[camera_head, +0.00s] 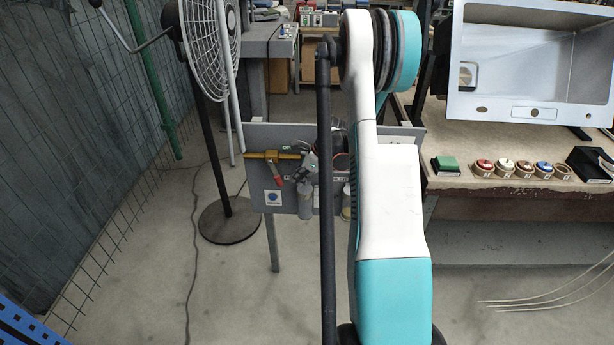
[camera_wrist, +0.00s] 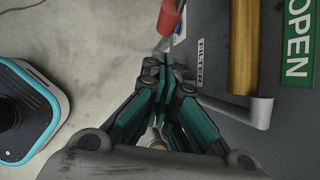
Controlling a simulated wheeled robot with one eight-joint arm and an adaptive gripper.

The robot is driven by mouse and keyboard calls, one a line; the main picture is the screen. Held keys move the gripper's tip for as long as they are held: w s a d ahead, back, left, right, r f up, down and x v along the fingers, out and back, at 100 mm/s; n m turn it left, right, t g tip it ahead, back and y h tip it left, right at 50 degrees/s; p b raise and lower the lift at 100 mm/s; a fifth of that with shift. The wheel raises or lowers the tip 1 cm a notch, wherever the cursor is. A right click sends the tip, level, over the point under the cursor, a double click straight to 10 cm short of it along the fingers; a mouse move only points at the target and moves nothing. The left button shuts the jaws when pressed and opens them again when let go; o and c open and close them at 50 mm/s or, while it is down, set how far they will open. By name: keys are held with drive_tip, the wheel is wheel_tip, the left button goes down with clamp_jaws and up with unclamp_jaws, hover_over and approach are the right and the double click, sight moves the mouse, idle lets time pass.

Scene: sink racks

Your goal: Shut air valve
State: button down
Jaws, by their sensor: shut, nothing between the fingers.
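The air valve has a red lever handle (camera_head: 276,180) on a brass-yellow pipe (camera_head: 262,155), on the left part of a grey panel. In the head view the red handle hangs down from the pipe, slightly tilted. The wrist view shows the red handle (camera_wrist: 170,17) at the top and the pipe (camera_wrist: 243,45) to its right. A green OPEN label (camera_wrist: 298,38) lies beyond the pipe. My gripper (camera_wrist: 165,68) is shut and empty, its fingertips just below the red handle in that view. I cannot tell whether they touch the lever. In the head view my gripper (camera_head: 309,164) is right of the handle.
The grey panel (camera_head: 384,134) stands on legs, partly hidden by my arm. Grey cylinders (camera_head: 305,200) hang below the pipe. A fan (camera_head: 210,45) stands on the left by a mesh fence.

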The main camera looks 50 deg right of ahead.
sight(282, 184)
drive_tip(key=shift+w+a+f+b, duration=0.2)
drive_tip(key=shift+w+a, duration=0.2)
drive_tip(key=shift+w, duration=0.25)
drive_tip(key=shift+w+a+f+b, duration=0.1)
drive_tip(key=shift+w+a+b, duration=0.1)
drive_tip(key=shift+w+a, duration=0.3)
drive_tip(key=shift+w+d, duration=0.1)
drive_tip(key=shift+d, duration=0.05)
drive_tip(key=shift+w+a+f+t+y, duration=0.7)
drive_tip(key=shift+w+f+t, duration=0.1)
drive_tip(key=shift+f+t, duration=0.2)
drive_tip(key=shift+r, duration=0.1)
